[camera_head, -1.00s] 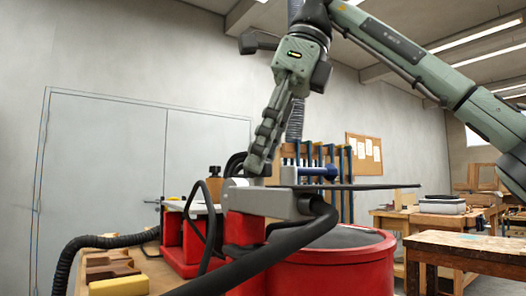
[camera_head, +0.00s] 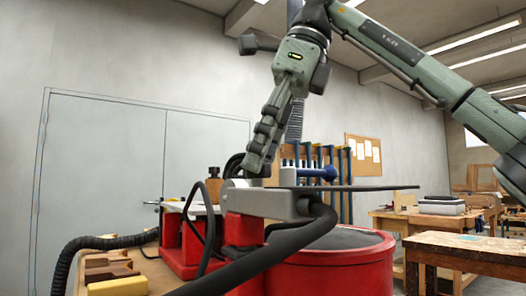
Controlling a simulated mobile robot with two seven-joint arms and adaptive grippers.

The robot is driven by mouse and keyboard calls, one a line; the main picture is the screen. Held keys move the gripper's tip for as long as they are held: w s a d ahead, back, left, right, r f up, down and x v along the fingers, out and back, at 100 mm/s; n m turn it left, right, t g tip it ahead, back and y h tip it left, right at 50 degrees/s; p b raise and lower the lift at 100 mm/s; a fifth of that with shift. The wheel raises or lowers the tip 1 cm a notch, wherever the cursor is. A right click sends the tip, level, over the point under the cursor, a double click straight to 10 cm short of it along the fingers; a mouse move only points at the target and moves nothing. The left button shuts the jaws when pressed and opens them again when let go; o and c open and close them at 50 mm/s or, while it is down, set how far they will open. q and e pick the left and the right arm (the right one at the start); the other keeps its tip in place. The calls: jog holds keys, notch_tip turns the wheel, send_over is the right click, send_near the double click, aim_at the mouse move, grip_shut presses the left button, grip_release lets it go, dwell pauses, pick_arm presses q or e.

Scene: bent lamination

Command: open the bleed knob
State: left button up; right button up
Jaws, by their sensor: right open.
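My right gripper (camera_head: 257,163) comes down from above, fingers pointing down at the near grey metal block (camera_head: 265,202). It is open, though its fingers overlap from this side. A small silver round part (camera_head: 236,184) sits on the block's left end, just left of and below the fingertips. A blue knobbed part (camera_head: 318,173) shows to the right of the fingers, above the thin dark plate (camera_head: 355,188). I cannot tell for certain which part is the bleed knob; the fingers may hide some of it. Whether the fingertips touch anything is unclear. My left gripper is out of view.
A black hose (camera_head: 285,243) runs from the block to the lower left. A red drum (camera_head: 340,265) stands below the plate. Red supports (camera_head: 190,243) and wooden blocks (camera_head: 108,265) are at left. A wooden workbench (camera_head: 465,248) stands at right.

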jog(key=v, duration=0.7)
jog(key=shift+r, duration=0.25)
jog(key=shift+d, duration=0.1)
dwell(0.4)
